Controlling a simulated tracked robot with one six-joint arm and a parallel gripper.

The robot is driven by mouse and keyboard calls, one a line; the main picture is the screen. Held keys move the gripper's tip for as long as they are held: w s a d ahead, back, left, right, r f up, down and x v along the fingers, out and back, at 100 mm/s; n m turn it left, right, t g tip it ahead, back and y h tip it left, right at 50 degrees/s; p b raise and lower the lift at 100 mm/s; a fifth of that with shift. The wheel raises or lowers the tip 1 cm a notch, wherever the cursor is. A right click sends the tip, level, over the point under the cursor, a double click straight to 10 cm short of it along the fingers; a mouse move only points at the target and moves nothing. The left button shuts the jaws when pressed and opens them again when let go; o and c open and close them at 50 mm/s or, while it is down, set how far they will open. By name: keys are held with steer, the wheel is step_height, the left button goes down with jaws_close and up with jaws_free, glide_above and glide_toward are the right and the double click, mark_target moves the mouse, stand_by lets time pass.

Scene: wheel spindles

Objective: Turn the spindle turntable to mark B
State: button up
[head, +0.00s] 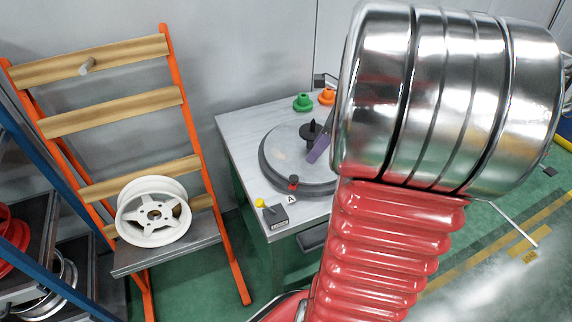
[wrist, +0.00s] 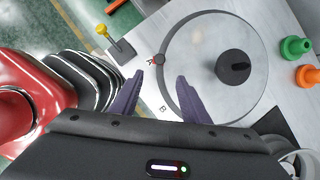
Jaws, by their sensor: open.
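The spindle turntable (head: 279,153) is a pale disc with a dark rim on the workbench. It fills the upper middle of the wrist view (wrist: 200,40), with a black spindle (wrist: 233,66) at its centre. A small red knob (head: 293,183) sits on its rim beside mark A (head: 291,198); the knob (wrist: 159,59) is next to mark A (wrist: 150,62) in the wrist view too. Mark B (wrist: 163,109) shows on the bench between my gripper's fingers. My gripper (wrist: 160,76) is open and empty, its purple fingertips just short of the knob. In the head view my arm hides the turntable's right side.
A box with a yellow-tipped lever (head: 273,213) stands at the bench's front left corner. A green cone (head: 303,102) and an orange cone (head: 327,96) stand behind the turntable. An orange rack (head: 190,130) holding a white wheel (head: 153,212) stands left of the bench.

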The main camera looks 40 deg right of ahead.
mark_target(294, 177)
steer(key=shift+a+f, duration=0.1)
steer(key=shift+f, duration=0.05)
steer(key=x, duration=1.3)
steer(key=shift+w+f, duration=0.15)
steer(key=shift+f, duration=0.1)
steer(key=shift+c, duration=0.3)
jaws_close()
